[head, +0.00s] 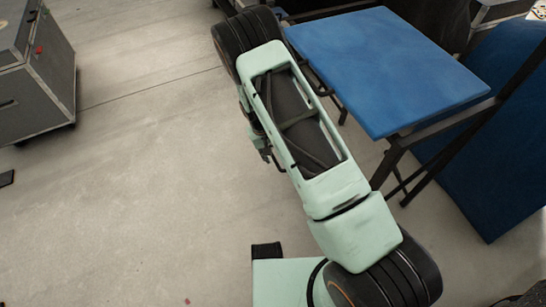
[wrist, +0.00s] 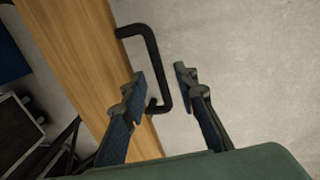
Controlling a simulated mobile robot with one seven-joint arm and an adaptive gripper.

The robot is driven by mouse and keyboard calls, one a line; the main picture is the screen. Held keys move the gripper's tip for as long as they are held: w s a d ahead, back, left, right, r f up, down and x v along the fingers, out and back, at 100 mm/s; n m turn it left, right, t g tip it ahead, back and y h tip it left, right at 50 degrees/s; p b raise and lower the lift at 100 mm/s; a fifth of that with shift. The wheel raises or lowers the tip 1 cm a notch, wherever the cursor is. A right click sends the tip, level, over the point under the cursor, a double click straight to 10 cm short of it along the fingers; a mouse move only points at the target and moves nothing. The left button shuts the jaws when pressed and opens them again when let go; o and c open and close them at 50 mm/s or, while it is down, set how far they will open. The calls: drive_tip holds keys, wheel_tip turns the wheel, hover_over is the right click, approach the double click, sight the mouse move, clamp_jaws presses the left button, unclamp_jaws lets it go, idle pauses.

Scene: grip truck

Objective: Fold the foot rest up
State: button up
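In the wrist view a long wooden board (wrist: 82,55) runs down the left side, with a black U-shaped handle (wrist: 156,55) on its right edge. I cannot tell for sure whether this board is the foot rest. My gripper (wrist: 159,73) is open, its fingers apart on either side of the handle's long bar as seen in this view. Whether they touch it or are level with it cannot be told. In the head view my arm hides the board, and my gripper is mostly hidden. A blue flat-topped seat or table (head: 385,70) on a black frame stands right of my arm.
A grey flight case (head: 35,80) on casters stands at the far left. A second blue panel (head: 495,150) leans behind the black frame at right. A dark case (wrist: 20,130) shows at lower left in the wrist view.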

drive_tip(key=shift+d+f, duration=0.1)
drive_tip(key=shift+f, duration=0.45)
clamp_jaws()
